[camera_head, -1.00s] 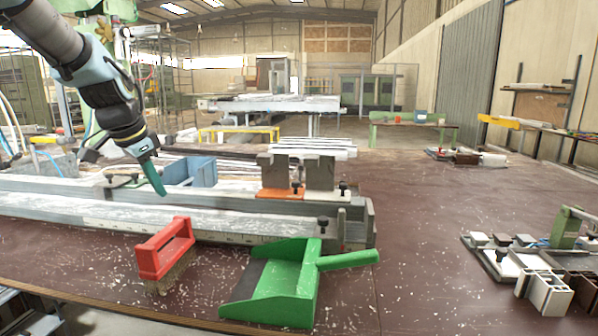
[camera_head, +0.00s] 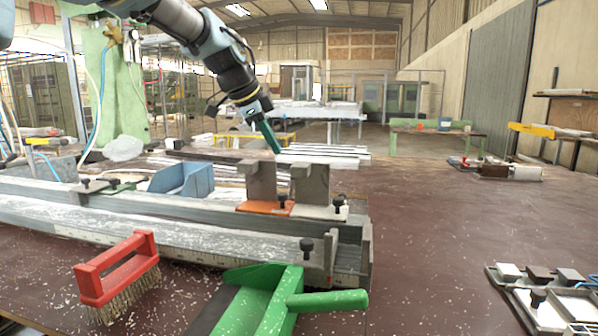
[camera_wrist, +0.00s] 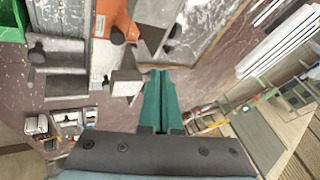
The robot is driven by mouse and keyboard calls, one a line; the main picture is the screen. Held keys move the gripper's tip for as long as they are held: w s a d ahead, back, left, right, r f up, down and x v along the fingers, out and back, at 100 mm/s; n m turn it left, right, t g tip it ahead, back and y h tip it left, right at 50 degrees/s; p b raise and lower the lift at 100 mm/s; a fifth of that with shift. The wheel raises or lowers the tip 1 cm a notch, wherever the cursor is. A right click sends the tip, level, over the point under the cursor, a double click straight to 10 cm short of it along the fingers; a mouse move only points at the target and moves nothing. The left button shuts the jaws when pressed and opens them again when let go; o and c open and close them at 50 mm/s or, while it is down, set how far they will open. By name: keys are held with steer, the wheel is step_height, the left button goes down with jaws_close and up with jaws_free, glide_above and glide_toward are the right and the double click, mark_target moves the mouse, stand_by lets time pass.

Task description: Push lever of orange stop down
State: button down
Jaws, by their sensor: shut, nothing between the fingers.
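The orange stop (camera_head: 262,208) sits on the grey profile rail near its right end, with an upright grey block on it. A black-knobbed lever (camera_head: 283,201) stands at its front right. In the wrist view the orange stop (camera_wrist: 113,18) is at the top, with its dark knob (camera_wrist: 117,36) below. My gripper (camera_head: 275,146) has teal fingers, is shut and empty, and points down above and behind the stop's block, apart from the lever in the picture. The fingertips also show in the wrist view (camera_wrist: 160,74); how high they are above the stop is hard to tell.
A white stop (camera_head: 320,212) with a similar block and knob stands close right of the orange one.

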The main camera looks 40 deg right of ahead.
steer(key=shift+d, duration=0.1)
steer(key=p, duration=0.2)
glide_above(290, 194)
step_height(290, 194, down, 8)
steer(key=shift+f, duration=0.15)
steer(key=shift+w+p, duration=0.1)
steer(key=shift+p, duration=0.2)
